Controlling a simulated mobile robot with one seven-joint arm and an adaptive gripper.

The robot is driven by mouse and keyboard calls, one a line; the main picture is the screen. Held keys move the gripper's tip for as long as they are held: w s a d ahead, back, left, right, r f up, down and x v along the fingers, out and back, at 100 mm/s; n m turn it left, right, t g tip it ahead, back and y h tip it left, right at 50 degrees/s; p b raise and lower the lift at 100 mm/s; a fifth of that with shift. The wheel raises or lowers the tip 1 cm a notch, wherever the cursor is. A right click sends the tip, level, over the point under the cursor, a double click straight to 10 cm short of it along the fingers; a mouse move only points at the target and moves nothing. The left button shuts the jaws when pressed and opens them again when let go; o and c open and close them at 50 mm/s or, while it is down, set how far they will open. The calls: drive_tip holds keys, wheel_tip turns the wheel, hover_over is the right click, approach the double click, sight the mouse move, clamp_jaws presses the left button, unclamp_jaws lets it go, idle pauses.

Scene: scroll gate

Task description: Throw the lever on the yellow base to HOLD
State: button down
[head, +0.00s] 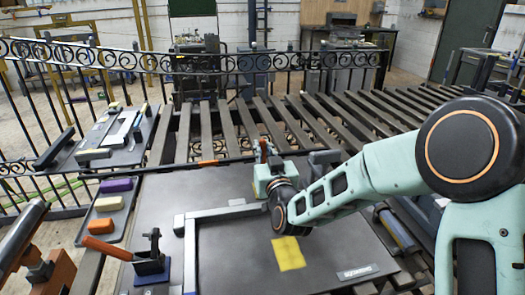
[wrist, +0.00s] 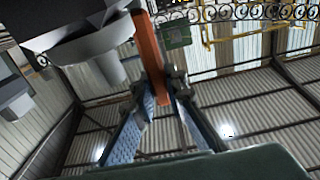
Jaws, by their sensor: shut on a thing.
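A flat yellow patch (head: 288,253), which looks like the yellow base, lies on the dark table top just in front of my wrist. My arm hides whatever stands behind it. My gripper (head: 263,150) is beyond my wrist, at the table's far side, with an orange piece between its fingers. In the wrist view my gripper (wrist: 160,88) points upward, shut on a long orange handle (wrist: 149,45). The handle's lower end and its joint to any base are hidden, and I cannot read a HOLD mark.
Another lever with an orange handle (head: 106,248) stands on a blue base (head: 152,274) at front left. A grey angled bar (head: 222,211) lies near it. A side tray (head: 108,222) holds purple and orange blocks. Slatted rollers (head: 290,122) and a scrolled black railing (head: 225,65) are behind.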

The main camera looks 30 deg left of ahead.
sight(263, 149)
drive_tip(key=shift+s+d+f+t+y+b, duration=0.35)
drive_tip(key=shift+s+d+t+y+b, duration=0.35)
drive_tip(key=shift+b, duration=3.75)
drive_tip(key=shift+s+r+t, duration=0.15)
drive_tip(key=shift+r+t, duration=0.05)
drive_tip(key=shift+t, duration=0.1)
drive_tip(key=c, duration=1.9)
unclamp_jaws()
drive_tip(key=shift+c, duration=0.2)
drive_tip(key=shift+s+d, duration=0.1)
drive_tip(key=shift+s+d+f, duration=0.1)
drive_tip(key=shift+s+d, duration=0.05)
drive_tip(key=shift+s, duration=0.05)
drive_tip(key=r+v, duration=0.2)
drive_tip(key=v, duration=1)
drive_tip(key=shift+s+d+r, duration=0.2)
drive_tip(key=shift+d+r, duration=0.15)
